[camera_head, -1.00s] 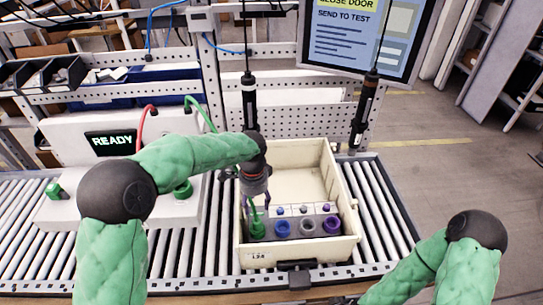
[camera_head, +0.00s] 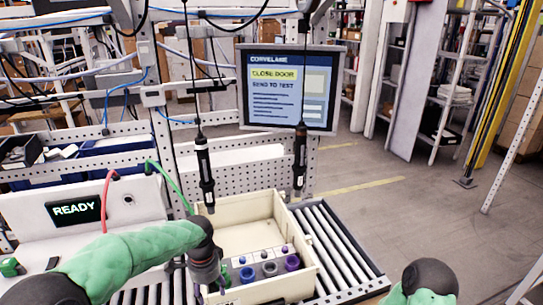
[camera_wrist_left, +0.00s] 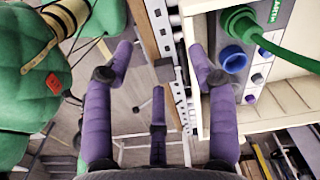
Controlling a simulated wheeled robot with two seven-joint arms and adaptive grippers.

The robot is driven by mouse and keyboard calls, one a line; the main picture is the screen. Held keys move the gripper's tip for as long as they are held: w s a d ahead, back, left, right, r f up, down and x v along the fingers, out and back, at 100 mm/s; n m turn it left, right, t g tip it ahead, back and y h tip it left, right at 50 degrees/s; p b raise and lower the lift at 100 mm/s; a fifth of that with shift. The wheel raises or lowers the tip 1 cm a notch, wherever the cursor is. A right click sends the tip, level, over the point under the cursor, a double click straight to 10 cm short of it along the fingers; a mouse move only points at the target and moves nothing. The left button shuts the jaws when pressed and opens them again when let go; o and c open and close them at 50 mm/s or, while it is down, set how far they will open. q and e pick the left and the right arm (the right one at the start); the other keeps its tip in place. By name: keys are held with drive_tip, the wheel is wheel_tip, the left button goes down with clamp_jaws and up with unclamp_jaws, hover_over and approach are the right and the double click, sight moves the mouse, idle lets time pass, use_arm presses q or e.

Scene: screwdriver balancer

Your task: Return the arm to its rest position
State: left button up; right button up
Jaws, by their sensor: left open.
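My left arm (camera_head: 125,258) comes in from the left and reaches to the left edge of the cream bin (camera_head: 240,209). Its gripper (camera_head: 216,286) points down at the bin's near left side, partly hidden by the wrist. In the left wrist view the gripper (camera_wrist_left: 165,75) has its purple fingers spread, with nothing between them.
The bin holds blue, grey and purple round parts (camera_head: 270,268). Two screwdrivers (camera_head: 205,175) (camera_head: 300,160) hang over the bin area. A monitor (camera_head: 290,88) stands behind. A tester reading READY (camera_head: 74,211) is at left. Rollers (camera_head: 335,250) right of the bin are clear.

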use_arm(q)
drive_tip(key=s+d+f+n+h, duration=0.2)
drive_tip(key=s+d+f+n, duration=0.15)
drive_tip(key=f, duration=0.65)
drive_tip(key=s+d+f+n+h, duration=0.15)
drive_tip(key=s+f, duration=0.25)
drive_tip(key=f, duration=0.5)
drive_tip(key=s+d+f+n+b, duration=0.1)
drive_tip(key=s+d+f+n, duration=0.1)
drive_tip(key=s+f+n, duration=0.7)
drive_tip(key=s+f, duration=0.3)
drive_tip(key=s, duration=0.3)
drive_tip(key=shift+d, duration=0.4)
drive_tip(key=shift+w+f+h, duration=0.1)
drive_tip(key=shift+h, duration=0.15)
